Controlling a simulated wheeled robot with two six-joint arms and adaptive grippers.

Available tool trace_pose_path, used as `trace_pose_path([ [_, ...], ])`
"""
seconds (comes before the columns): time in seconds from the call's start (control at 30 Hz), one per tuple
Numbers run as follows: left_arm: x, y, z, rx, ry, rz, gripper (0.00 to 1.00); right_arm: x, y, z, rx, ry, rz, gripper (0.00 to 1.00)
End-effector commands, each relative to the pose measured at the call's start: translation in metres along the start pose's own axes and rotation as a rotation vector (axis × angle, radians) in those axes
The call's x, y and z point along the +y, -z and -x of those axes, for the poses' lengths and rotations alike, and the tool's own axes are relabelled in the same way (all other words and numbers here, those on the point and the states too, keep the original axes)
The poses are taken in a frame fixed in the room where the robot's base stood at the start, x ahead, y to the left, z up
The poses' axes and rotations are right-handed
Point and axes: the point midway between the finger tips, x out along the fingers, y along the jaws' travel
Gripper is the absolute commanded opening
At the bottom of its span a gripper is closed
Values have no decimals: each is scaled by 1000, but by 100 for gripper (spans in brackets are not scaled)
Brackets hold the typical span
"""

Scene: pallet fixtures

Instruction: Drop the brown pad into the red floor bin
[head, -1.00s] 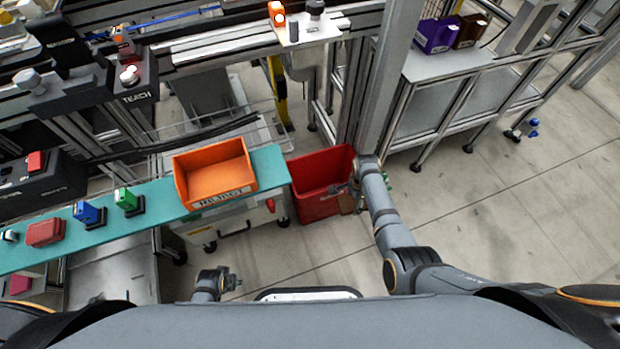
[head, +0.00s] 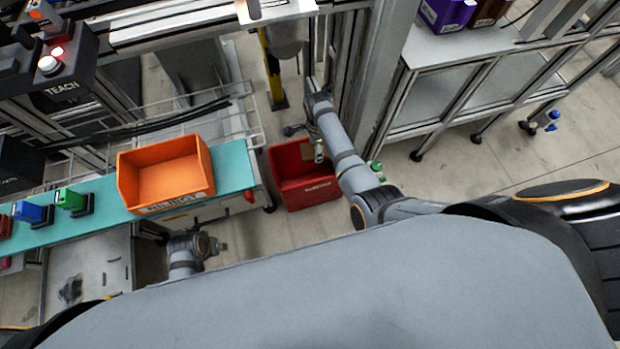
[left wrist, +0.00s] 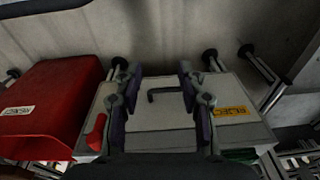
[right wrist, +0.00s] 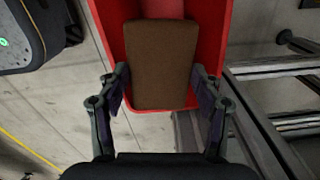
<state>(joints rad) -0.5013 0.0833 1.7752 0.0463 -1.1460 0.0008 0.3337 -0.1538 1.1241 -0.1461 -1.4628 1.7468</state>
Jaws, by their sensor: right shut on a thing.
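The brown pad (right wrist: 162,65) is between the fingers of my right gripper (right wrist: 160,88), which is shut on it. In the right wrist view the pad overlaps the opening of the red floor bin (right wrist: 224,60), with the bin's walls showing on both sides.
An orange bin (head: 165,180) sits on a teal shelf (head: 232,165) left of the red bin. A metal post and a framed bench (head: 450,90) stand at the right.

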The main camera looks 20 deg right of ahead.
Motion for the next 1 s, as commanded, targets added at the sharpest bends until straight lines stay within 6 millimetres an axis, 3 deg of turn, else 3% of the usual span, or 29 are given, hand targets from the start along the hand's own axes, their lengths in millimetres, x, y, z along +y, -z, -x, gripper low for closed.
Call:
trace_pose_path([
  [0.37, 13, 11, 62, -7, -27, -12, 40, 0, 0, -22, 0, 0, 1, 34],
  [0.4, 17, 9, 56, 11, -38, -13, 40, 1, 0, -34, 0, -1, 1, 34],
  [0.53, 25, 11, 61, 67, -65, -17, 40, 0, 0, -45, 0, 0, 0, 34],
  [0.97, 30, 14, 70, 104, -83, -19, 40, 0, 0, -48, 0, 0, 1, 34],
  [1.0, 30, 14, 70, 104, -83, -19, 40, 0, 0, -48, 0, 0, 1, 71],
])
